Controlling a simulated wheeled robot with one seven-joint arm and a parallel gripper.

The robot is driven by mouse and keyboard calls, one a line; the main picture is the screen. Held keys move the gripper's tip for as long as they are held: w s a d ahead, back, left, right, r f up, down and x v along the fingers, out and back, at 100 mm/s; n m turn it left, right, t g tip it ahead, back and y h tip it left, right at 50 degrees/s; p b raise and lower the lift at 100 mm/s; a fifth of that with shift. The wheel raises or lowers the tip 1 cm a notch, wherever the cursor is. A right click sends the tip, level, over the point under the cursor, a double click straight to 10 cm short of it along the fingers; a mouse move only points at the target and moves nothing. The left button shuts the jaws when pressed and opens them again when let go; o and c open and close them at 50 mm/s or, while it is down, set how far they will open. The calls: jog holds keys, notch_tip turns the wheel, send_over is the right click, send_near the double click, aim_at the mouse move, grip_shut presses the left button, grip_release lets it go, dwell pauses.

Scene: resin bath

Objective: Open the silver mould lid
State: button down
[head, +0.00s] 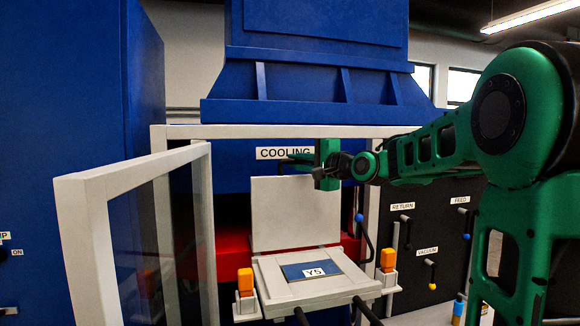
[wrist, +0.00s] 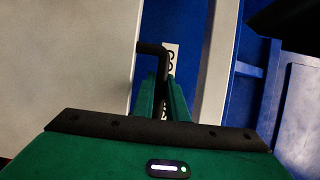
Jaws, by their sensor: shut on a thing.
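The silver mould lid (head: 290,218) is a pale flat plate standing about upright at the back of the mould base (head: 268,272). A blue insert labelled Y5 (head: 295,269) lies in the base. My gripper (head: 298,161) is at the lid's top right edge, below the COOLING sign. In the wrist view, my gripper (wrist: 162,95) is shut on the lid's black bent handle (wrist: 152,48). The lid (wrist: 75,45) fills the left of that view.
A clear door with a white frame (head: 80,180) stands open at left. Two orange clamps (head: 245,279) flank the mould base. A white frame post (head: 373,230) and a black panel with levers (head: 425,245) are at right. A blue hood (head: 310,70) hangs above.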

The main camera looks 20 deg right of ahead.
jog(key=c, duration=1.8)
grip_release()
jog(key=shift+f, duration=0.2)
jog(key=shift+o, duration=0.2)
jog(key=shift+r, duration=0.1)
jog(key=shift+s+d, duration=0.1)
jog(key=shift+s, duration=0.2)
jog(key=v, duration=1)
jog(key=shift+s, duration=0.1)
